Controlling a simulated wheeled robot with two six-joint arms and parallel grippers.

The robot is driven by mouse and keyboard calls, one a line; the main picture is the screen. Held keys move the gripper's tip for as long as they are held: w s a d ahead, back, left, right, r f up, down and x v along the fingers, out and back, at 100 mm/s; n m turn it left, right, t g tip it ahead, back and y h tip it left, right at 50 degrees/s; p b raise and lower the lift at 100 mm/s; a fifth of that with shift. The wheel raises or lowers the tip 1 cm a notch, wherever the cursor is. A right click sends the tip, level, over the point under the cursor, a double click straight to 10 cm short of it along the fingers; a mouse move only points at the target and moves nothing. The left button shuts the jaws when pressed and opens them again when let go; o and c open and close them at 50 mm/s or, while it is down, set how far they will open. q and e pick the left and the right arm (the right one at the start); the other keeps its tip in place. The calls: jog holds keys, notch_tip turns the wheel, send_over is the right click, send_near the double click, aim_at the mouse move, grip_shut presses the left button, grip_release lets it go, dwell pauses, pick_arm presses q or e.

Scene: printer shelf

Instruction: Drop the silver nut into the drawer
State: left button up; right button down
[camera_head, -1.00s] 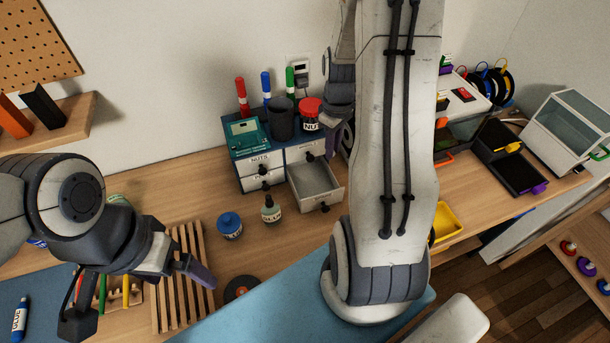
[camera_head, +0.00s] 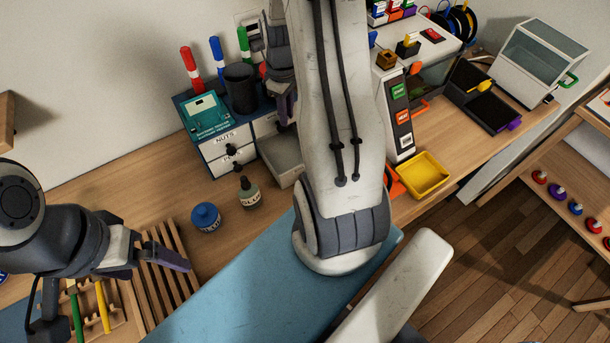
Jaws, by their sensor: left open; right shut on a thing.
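The open drawer (camera_head: 281,156) is a pale grey tray pulled out of the small blue and white cabinet (camera_head: 222,151). My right arm hides its right part, and the part in view looks empty. My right gripper (camera_head: 284,108) is above the drawer's back end, beside the cabinet, mostly behind my own arm. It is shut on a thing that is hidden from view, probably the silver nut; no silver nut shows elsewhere. My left gripper (camera_head: 115,295) is open and empty at the lower left, over the wooden rack.
A blue-lidded jar (camera_head: 206,217) and a dark glue bottle (camera_head: 249,193) stand in front of the cabinet. A black cup (camera_head: 240,88) and several markers stand on top of it. A yellow bin (camera_head: 424,174) is right of my arm. A slatted wooden rack (camera_head: 165,280) lies at lower left.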

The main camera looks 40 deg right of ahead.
jog(key=shift+f, duration=0.2)
jog(key=c, duration=0.7)
grip_release()
jog(key=shift+r, duration=0.15)
notch_tip(320, 180, up, 10)
jog(key=shift+r+b, duration=0.1)
jog(key=shift+b, duration=0.45)
